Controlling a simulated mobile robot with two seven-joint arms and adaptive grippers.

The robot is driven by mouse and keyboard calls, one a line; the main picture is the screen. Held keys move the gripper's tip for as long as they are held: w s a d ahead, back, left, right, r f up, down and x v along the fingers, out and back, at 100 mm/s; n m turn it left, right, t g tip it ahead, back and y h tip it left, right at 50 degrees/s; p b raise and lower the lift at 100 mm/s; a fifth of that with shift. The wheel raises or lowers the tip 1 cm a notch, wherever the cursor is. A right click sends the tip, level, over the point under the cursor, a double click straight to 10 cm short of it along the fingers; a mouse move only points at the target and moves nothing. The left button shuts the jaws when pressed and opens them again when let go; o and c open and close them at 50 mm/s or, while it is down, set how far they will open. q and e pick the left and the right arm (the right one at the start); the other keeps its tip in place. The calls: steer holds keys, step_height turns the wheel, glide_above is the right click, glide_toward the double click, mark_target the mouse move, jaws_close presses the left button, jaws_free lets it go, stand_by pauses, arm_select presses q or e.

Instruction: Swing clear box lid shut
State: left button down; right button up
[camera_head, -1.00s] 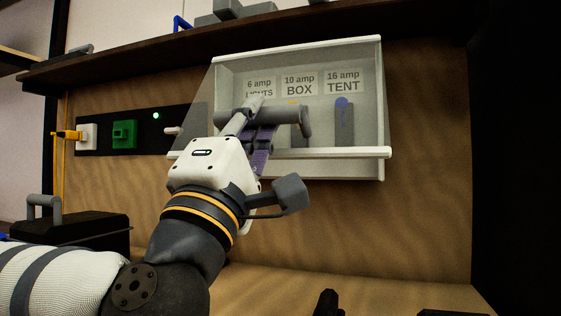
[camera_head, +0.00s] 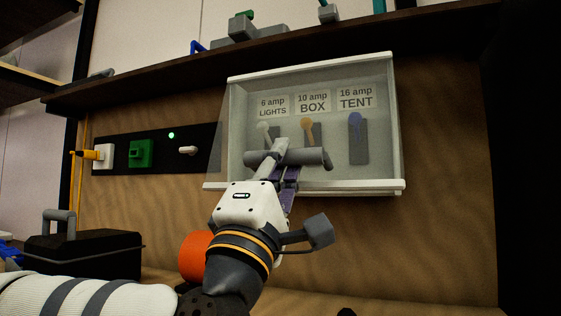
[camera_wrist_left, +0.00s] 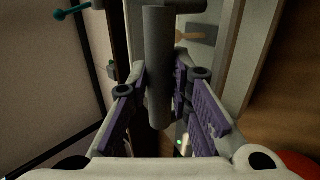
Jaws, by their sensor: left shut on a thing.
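The clear box lid (camera_head: 350,186) shows as a clear panel with a white lower rail, in front of the pale box (camera_head: 396,115) on the wooden wall. A thick grey handle bar (camera_head: 316,157) crosses the front of the lid. My left gripper (camera_head: 281,163) is shut on this bar. In the left wrist view the bar (camera_wrist_left: 158,45) lies between the purple-padded fingers of the gripper (camera_wrist_left: 160,95). The lid's lower rail is close to the box's bottom edge; I cannot tell whether they touch. My right gripper is not in view.
Three switches stand behind the lid under the LIGHTS, BOX and TENT labels. A black panel (camera_head: 115,168) with a green block (camera_head: 141,152) is to the left. A dark shelf (camera_head: 150,90) runs above. A black case (camera_head: 85,255) and an orange cylinder (camera_head: 194,257) are below.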

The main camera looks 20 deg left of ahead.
arm_select(q)
steer(key=w, duration=0.1)
steer(key=w+f+b, duration=0.1)
steer(key=w+f, duration=0.1)
steer(key=w, duration=0.1)
steer(key=shift+d, duration=0.1)
steer(key=shift+w+f+b, duration=0.1)
steer(key=shift+w+b, duration=0.2)
steer(key=shift+w, duration=0.2)
steer(key=shift+w+f, duration=0.1)
steer(key=shift+w, duration=0.2)
steer(key=c, duration=1.4)
jaws_free()
steer(key=shift+w, duration=0.2)
steer(key=shift+o, duration=0.2)
